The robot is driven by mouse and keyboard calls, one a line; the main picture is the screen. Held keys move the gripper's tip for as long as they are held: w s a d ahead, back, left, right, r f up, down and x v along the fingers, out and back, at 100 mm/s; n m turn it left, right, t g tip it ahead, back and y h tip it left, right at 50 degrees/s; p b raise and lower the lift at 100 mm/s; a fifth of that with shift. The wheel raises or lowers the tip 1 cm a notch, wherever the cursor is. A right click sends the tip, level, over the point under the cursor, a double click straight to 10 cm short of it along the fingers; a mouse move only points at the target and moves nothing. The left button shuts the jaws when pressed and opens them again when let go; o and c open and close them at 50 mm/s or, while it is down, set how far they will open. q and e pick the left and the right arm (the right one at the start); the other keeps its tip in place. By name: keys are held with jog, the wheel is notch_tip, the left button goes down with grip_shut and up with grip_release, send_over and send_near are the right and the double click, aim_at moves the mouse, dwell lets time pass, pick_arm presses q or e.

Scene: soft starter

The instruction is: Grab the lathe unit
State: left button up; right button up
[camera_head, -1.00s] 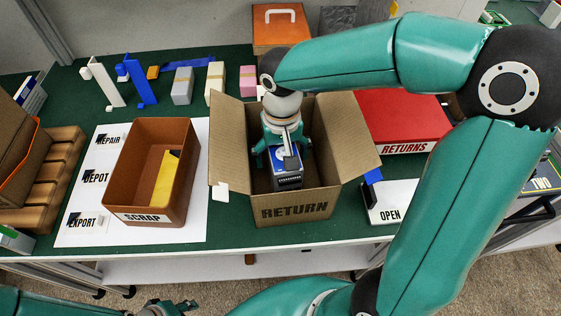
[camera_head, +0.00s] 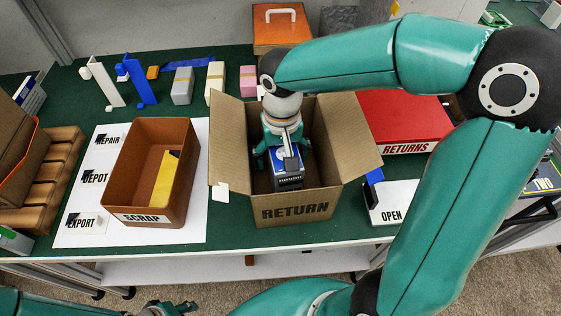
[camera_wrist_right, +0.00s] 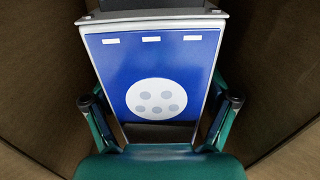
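The lathe unit, a soft starter with a blue front and dark grey ends (camera_head: 289,179), stands inside the open cardboard RETURN box (camera_head: 262,209). My right gripper (camera_head: 282,153) reaches down into the box from above, with its fingers on either side of the unit. In the right wrist view the unit's blue face (camera_wrist_right: 158,70) fills the middle, with a white disc bearing several grey dots. The fingers of my right gripper (camera_wrist_right: 160,104) lie against both its sides; their tips are partly hidden. My left gripper (camera_head: 165,309) shows only in part at the bottom edge.
The box's flaps stand open around my right arm. A brown SCRAP bin (camera_head: 187,190) with a yellow item is on the left. A red RETURNS box (camera_head: 405,115) and an OPEN sign (camera_head: 395,200) are on the right. Several blocks and brackets stand behind.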

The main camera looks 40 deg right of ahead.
jog(key=c, duration=1.3)
grip_shut()
jog(key=shift+r, duration=0.15)
